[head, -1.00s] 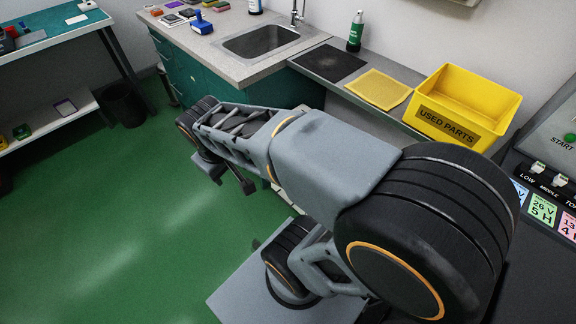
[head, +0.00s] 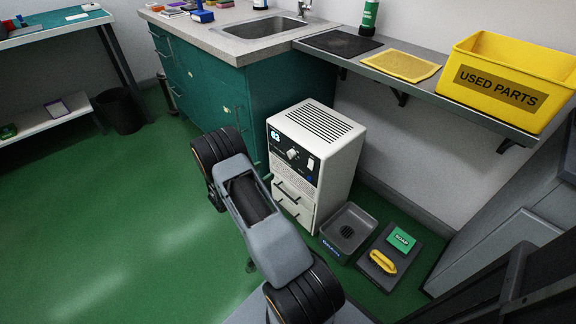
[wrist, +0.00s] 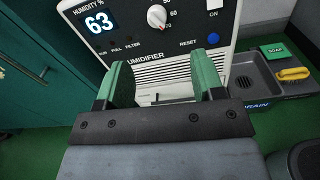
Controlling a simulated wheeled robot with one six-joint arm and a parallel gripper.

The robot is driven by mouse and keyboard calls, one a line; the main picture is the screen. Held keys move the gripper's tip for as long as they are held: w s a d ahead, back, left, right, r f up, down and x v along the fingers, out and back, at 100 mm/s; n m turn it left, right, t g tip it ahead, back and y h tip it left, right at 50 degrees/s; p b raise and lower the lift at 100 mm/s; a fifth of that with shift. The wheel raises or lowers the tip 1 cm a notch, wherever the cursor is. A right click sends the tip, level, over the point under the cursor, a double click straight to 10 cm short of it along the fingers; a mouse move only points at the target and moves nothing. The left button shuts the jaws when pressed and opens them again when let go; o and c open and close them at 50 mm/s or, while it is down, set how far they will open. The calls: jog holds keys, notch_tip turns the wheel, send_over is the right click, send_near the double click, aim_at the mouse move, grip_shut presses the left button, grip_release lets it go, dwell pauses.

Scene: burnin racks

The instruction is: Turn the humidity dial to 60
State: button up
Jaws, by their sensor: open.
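A white humidifier unit (head: 318,140) stands on the floor beside the teal cabinet, with a dark control panel on its front. Its humidity dial (head: 292,154) is a white knob, which also shows near the top of the wrist view (wrist: 157,17). Small numbers run along the dial's right side, too small to read surely. The display (wrist: 100,21) reads 63. My gripper (wrist: 164,75) has two green fingers apart with nothing between them. In the wrist view it appears below the dial, in front of the panel's lower edge and the vents. In the head view my arm hides the gripper.
A blue reset button (wrist: 213,38) and a white ON switch (wrist: 213,4) sit right of the dial. A grey drain tray (head: 349,230) and a mat with green soap (head: 401,240) and a yellow item (head: 382,262) lie right of the unit. A shelf (head: 440,97) overhangs behind. Green floor is open left.

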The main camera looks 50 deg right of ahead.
aim_at(291, 154)
jog(key=d+f+t+b, duration=0.1)
jog(key=d+f+b, duration=0.1)
jog(key=d, duration=1.2)
jog(key=shift+w+n+b, duration=0.15)
jog(key=shift+n+b, duration=0.25)
jog(key=shift+b, duration=0.1)
jog(key=shift+r, duration=0.1)
jog(key=c, duration=0.9)
